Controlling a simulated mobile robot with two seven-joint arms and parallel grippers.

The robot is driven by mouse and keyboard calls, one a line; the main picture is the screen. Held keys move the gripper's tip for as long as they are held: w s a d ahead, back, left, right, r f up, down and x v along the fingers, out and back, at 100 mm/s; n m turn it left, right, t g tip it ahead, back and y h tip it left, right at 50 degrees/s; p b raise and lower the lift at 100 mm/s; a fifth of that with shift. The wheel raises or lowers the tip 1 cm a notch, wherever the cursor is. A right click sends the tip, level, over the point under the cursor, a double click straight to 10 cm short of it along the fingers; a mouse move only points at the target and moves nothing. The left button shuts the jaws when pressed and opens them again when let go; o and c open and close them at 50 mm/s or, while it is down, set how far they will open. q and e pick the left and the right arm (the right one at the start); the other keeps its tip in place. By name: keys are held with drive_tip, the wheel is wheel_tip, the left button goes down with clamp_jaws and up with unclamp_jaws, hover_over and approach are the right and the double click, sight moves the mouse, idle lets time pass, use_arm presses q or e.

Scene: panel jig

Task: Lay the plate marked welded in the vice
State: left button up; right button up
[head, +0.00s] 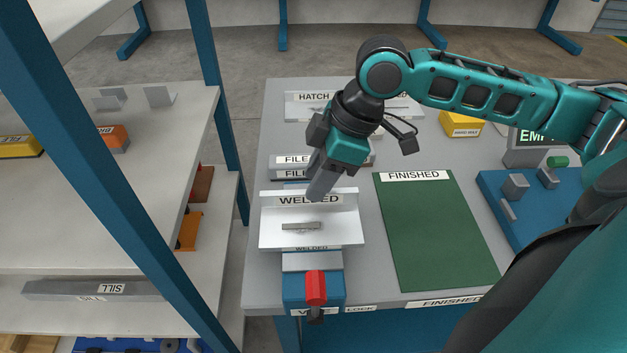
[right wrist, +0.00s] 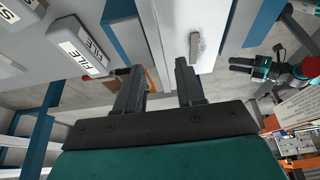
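The plate marked welded (head: 285,233) is a white angled plate with an upright, labelled back flange and a small grey bar on its flat part. It lies over the vice (head: 330,287), which has a blue body and a red lever (head: 316,288). The plate hides much of the vice, and I cannot tell whether the jaws grip it. My right gripper (head: 320,187) is at the top of the flange. In the right wrist view its fingers (right wrist: 158,85) stand apart, with the flange edge (right wrist: 152,40) between or just beyond them. My left gripper (right wrist: 238,65) seems to show small at the right there.
Blocks labelled FILE (head: 290,160) stand close behind the plate. A green mat marked FINISHED (head: 435,240) lies to the right, bare. A HATCH plate (head: 300,108) is at the back. A blue shelf post (head: 110,165) rises at the left. A yellow box (head: 460,124) stands at the back right.

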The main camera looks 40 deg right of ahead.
drive_tip(key=p+v, duration=0.1)
drive_tip(key=v, duration=0.9)
drive_tip(key=shift+p, duration=0.4)
drive_tip(key=shift+f, duration=0.1)
drive_tip(key=shift+s, duration=0.1)
